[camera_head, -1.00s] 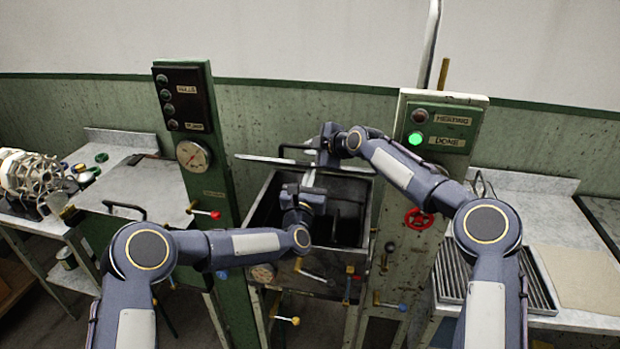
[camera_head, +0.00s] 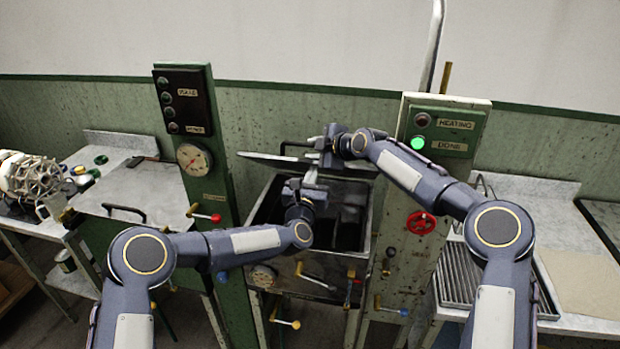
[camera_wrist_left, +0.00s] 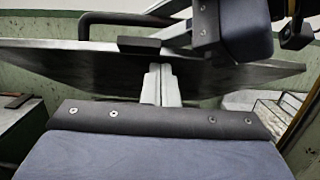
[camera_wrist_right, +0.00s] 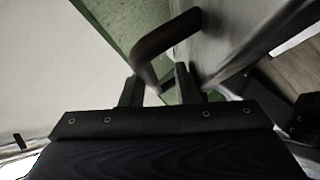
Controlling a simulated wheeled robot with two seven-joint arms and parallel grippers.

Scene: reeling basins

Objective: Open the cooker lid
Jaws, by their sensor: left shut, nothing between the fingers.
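The cooker lid (camera_head: 273,161) is raised and tilted above the open cooker basin (camera_head: 262,207). Its dark bar handle (camera_head: 290,144) is on the far side; it also shows in the left wrist view (camera_wrist_left: 120,17). My left gripper (camera_head: 312,174) is shut and empty, its fingertips (camera_wrist_left: 160,70) up against or very close to the lid's underside; contact is hard to tell. My right gripper (camera_head: 318,143) is at the handle's right end. In the right wrist view its fingers (camera_wrist_right: 160,80) are apart, with the handle (camera_wrist_right: 152,55) at or between the tips.
A green gauge post (camera_head: 212,150) stands left of the basin and a pale post with a lit green lamp (camera_head: 417,143) stands right. A closed metal cover (camera_head: 140,190) lies farther left. Levers with coloured knobs and a red wheel (camera_head: 421,223) stick out in front.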

